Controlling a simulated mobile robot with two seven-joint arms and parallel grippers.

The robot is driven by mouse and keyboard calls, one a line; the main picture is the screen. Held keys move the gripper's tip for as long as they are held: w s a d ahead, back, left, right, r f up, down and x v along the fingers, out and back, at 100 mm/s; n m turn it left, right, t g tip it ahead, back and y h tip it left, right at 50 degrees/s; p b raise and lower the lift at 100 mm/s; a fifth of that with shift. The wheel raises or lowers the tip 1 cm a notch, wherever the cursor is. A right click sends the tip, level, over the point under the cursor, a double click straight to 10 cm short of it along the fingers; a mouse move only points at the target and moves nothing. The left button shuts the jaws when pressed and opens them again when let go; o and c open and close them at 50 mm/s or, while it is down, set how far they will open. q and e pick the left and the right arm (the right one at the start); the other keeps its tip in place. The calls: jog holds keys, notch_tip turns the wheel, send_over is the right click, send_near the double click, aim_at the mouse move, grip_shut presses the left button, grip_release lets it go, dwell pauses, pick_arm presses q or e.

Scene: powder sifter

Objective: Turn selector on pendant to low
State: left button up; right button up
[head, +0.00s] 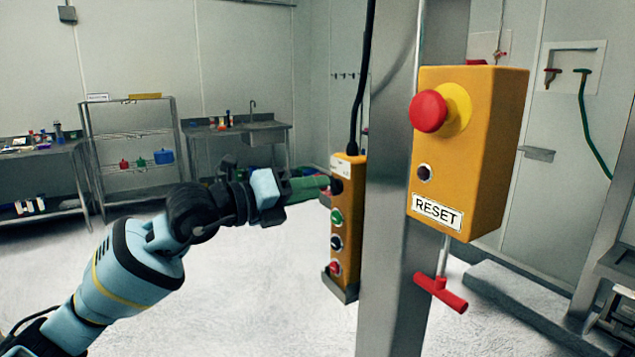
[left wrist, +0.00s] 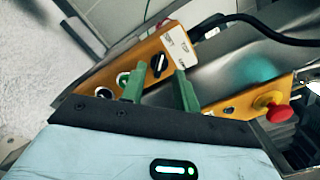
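The yellow pendant (head: 348,240) hangs upright on a black cable beside a metal post. It carries a selector near its top and green, dark and red buttons below. The black selector knob (left wrist: 158,65) shows clearly in the left wrist view, just beyond the fingertips, near a white label. In the head view the fingers partly cover it. My left gripper (head: 322,187) reaches the pendant's upper part from the left. Its two green fingers stand apart in the left wrist view (left wrist: 160,82), with the knob seen in the gap. Contact cannot be told. My right gripper is not in view.
A yellow box (head: 485,150) with a red emergency button and a RESET label is on the post (head: 390,220), right of the pendant. A red T-handle (head: 441,292) hangs below it. Shelves (head: 130,150) and a sink bench stand far behind. The floor at left is clear.

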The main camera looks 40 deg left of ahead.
aim_at(334, 186)
pick_arm(q)
jog(key=shift+x, duration=1.1)
grip_shut()
